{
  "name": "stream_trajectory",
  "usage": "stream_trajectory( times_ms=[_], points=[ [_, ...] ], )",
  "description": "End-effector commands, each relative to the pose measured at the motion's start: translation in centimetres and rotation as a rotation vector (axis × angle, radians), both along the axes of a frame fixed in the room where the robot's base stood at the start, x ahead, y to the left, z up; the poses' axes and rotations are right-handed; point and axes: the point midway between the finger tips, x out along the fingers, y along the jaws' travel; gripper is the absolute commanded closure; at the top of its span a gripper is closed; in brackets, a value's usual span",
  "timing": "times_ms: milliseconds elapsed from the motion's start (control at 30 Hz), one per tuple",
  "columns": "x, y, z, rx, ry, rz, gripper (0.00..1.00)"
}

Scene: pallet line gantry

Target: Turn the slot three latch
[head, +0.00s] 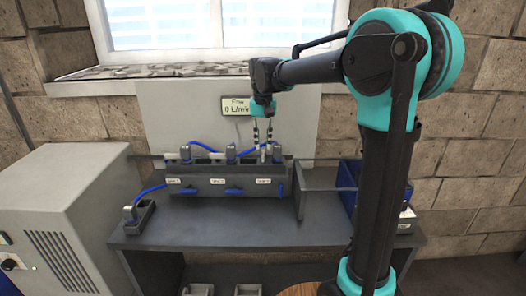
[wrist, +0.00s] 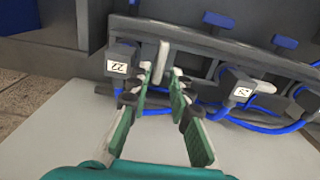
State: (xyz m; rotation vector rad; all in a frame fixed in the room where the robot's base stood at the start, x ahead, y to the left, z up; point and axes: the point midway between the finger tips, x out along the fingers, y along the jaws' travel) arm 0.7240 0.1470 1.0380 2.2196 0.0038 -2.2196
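The dark grey slot rack (head: 205,188) stands on the bench with several label plates. The label at the right end (head: 263,181) is too small to read surely. Blue handles at slots one (head: 190,192) and two (head: 234,191) lie level; a blue piece at the right end (head: 281,189) looks upright. My gripper (head: 262,130) points down above the rack's right part. In the wrist view my gripper (wrist: 161,73) is open, its fingers either side of a light grey upright bar (wrist: 162,60). I cannot tell whether they touch it.
Grey plugs with blue cables stand in the rack, one (wrist: 118,60) left of my fingers and one (wrist: 236,84) to the right. A display (head: 236,106) hangs behind. A divider (head: 299,190) and blue bin (head: 349,177) stand right. The bench front (head: 250,215) is clear.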

Motion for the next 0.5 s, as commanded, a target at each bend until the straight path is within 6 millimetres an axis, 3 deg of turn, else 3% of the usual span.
stream_trajectory(
  times_ms=[200, 500],
  points=[
    [0.0, 0.0, -2.8, 0.000, 0.000, 0.000, 0.80],
    [0.0, 0.0, -3.7, 0.000, 0.000, 0.000, 0.80]
  ],
)
